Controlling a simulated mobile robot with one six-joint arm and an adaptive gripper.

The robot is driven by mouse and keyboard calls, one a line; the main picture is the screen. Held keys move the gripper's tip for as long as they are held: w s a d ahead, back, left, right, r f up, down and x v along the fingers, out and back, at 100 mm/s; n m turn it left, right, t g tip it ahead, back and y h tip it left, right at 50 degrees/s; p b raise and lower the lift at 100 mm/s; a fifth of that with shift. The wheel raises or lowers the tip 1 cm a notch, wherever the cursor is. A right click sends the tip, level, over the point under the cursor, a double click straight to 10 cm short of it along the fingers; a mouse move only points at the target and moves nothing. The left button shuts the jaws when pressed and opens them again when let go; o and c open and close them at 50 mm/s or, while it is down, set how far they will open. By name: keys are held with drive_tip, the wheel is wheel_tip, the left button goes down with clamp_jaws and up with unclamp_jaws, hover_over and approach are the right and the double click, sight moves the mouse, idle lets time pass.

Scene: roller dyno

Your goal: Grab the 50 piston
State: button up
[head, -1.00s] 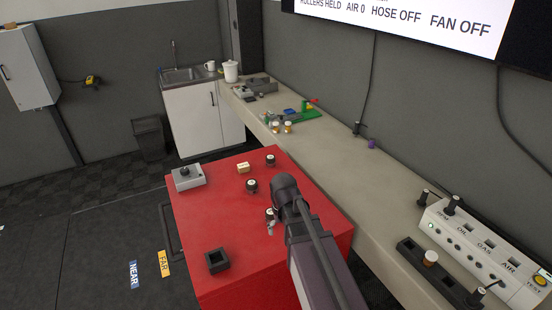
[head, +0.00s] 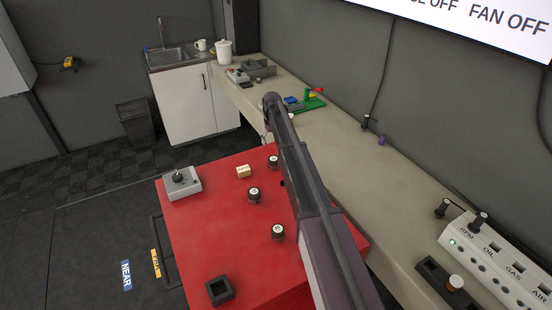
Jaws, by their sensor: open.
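Three small dark cylinders with white tops stand on the red cabinet top (head: 215,230): a far one (head: 273,162), a middle one (head: 254,194) and a near one (head: 278,232). They look like the pistons, but their markings are too small to read, so I cannot tell which is the 50. My arm reaches across the right side of the cabinet toward the bench. My gripper (head: 267,138) is mostly hidden by the wrist, near the bench's front edge beyond the cabinet. It is open, with nothing seen in it, and apart from the cylinders.
The bench (head: 350,165) carries a green fixture (head: 312,104) and a white control panel (head: 490,265). Its middle is largely clear.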

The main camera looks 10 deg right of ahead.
sight(273, 158)
drive_tip(key=f+b, duration=0.2)
drive_tip(key=b, duration=0.1)
drive_tip(key=shift+w+d+f, duration=0.1)
drive_tip(key=shift+w+f, duration=0.15)
drive_tip(key=shift+f, duration=0.15)
drive_tip(key=shift+s+d+f+b, duration=0.2)
drive_tip(key=shift+s+f+b, duration=0.2)
drive_tip(key=shift+b, duration=0.4)
drive_tip(key=shift+f+b, duration=0.2)
drive_tip(key=shift+b, duration=0.15)
drive_tip(key=f+b, duration=0.3)
drive_tip(key=f, duration=0.1)
drive_tip(key=shift+w+a, duration=0.15)
drive_tip(key=shift+w, duration=0.2)
drive_tip(key=shift+s+r, duration=0.3)
